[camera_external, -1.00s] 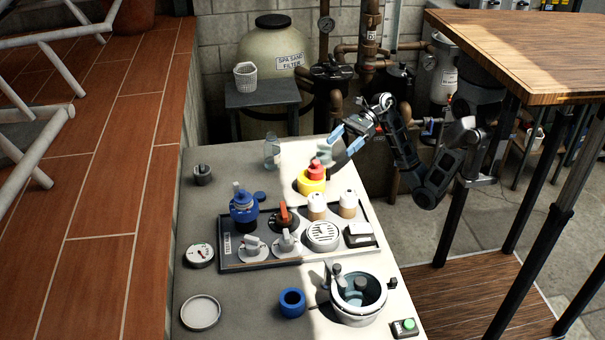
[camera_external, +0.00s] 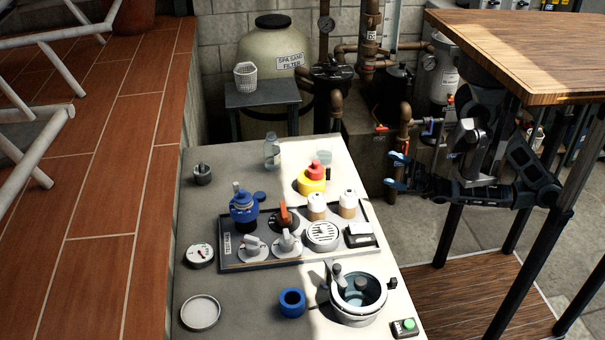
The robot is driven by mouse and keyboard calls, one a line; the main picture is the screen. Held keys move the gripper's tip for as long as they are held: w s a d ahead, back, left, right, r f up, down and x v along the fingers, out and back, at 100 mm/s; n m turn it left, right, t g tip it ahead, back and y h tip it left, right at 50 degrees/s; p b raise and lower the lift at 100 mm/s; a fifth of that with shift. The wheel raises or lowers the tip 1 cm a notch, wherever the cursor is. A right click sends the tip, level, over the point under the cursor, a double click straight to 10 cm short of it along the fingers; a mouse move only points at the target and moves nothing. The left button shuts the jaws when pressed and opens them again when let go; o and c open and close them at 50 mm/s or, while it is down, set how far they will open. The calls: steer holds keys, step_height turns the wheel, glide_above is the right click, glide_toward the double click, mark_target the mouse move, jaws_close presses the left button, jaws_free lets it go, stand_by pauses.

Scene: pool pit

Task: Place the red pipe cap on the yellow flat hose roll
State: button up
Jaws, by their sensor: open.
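The red pipe cap (camera_external: 314,167) sits on top of the yellow flat hose roll (camera_external: 311,185), near the back right of the table. The cap looks upright and resting on the roll. My gripper (camera_external: 391,172) is open and empty, off the table's right edge, well to the right of the roll and apart from it. Its blue-tipped fingers point left.
A grey tray (camera_external: 238,262) holds a blue valve, an orange-handled part and white fittings. A clear cup (camera_external: 324,157) stands behind the roll, and a clear bottle (camera_external: 271,154) to its left. A pot (camera_external: 358,300) and blue ring (camera_external: 292,302) are in front.

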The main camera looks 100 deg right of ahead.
steer(key=s+d+f+m+g, duration=0.1)
steer(key=s+f+m+g, duration=0.7)
steer(key=s+f, duration=0.3)
step_height(320, 180, down, 4)
steer(key=shift+s+g, duration=0.25)
steer(key=shift+g, duration=0.55)
